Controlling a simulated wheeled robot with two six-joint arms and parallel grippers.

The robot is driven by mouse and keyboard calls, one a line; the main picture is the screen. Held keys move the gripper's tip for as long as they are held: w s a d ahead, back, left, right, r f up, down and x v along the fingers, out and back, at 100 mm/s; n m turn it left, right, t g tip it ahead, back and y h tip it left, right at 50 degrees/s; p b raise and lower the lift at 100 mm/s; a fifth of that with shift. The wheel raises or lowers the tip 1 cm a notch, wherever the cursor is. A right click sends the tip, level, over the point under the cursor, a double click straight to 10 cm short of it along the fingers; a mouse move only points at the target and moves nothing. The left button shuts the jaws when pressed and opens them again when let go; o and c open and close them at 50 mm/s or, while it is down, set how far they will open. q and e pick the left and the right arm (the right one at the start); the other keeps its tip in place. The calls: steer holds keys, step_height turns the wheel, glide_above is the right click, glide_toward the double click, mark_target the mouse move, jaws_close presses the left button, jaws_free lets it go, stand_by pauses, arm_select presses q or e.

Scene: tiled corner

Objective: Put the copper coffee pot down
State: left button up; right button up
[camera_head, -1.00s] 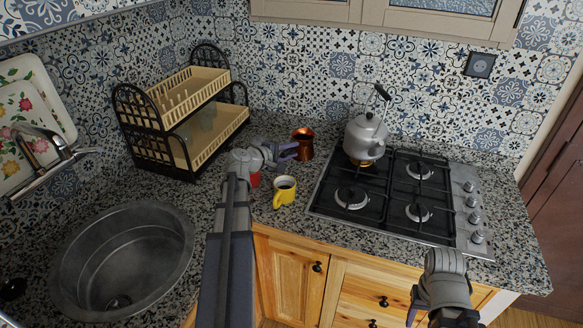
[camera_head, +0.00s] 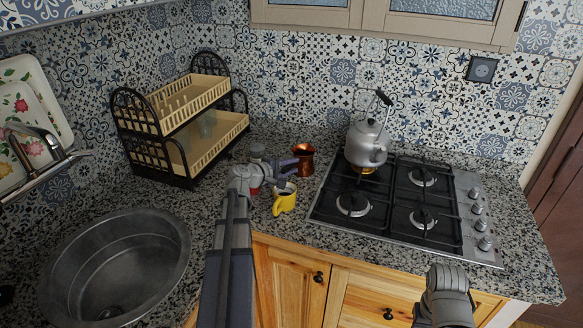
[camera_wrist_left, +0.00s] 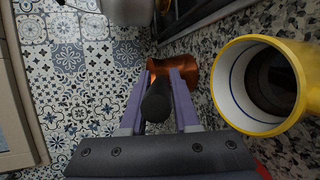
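The copper coffee pot (camera_head: 303,160) is at the back of the counter, left of the hob. It shows its copper body and a black handle. My left gripper (camera_head: 289,166) reaches it from the left. In the left wrist view, the purple fingers of the left gripper (camera_wrist_left: 158,92) are on both sides of the black handle, with the copper body (camera_wrist_left: 176,66) just beyond. The gripper looks shut on the handle. The pot is at or very near counter height; I cannot tell whether its base touches. My right arm shows at the bottom right; its fingers are not clear.
A yellow mug (camera_head: 285,199) stands close in front of the pot and is large in the left wrist view (camera_wrist_left: 262,85). A kettle (camera_head: 367,143) sits on the hob (camera_head: 392,229). A dish rack (camera_head: 190,125) stands left, a sink (camera_head: 115,265) at front left.

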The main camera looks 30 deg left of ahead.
arm_select(q)
steer(key=o, duration=0.5)
steer(key=shift+c, duration=0.2)
steer(key=p+v, duration=0.3)
steer(key=v, duration=0.7)
stand_by(0.8)
stand_by(0.3)
steer(key=p+v, duration=0.1)
steer(key=v, duration=0.1)
steer(key=r+p+v, duration=0.1)
steer(key=p+v, duration=0.1)
steer(key=v, duration=0.1)
steer(key=shift+s+r, duration=0.1)
steer(key=shift+r, duration=0.1)
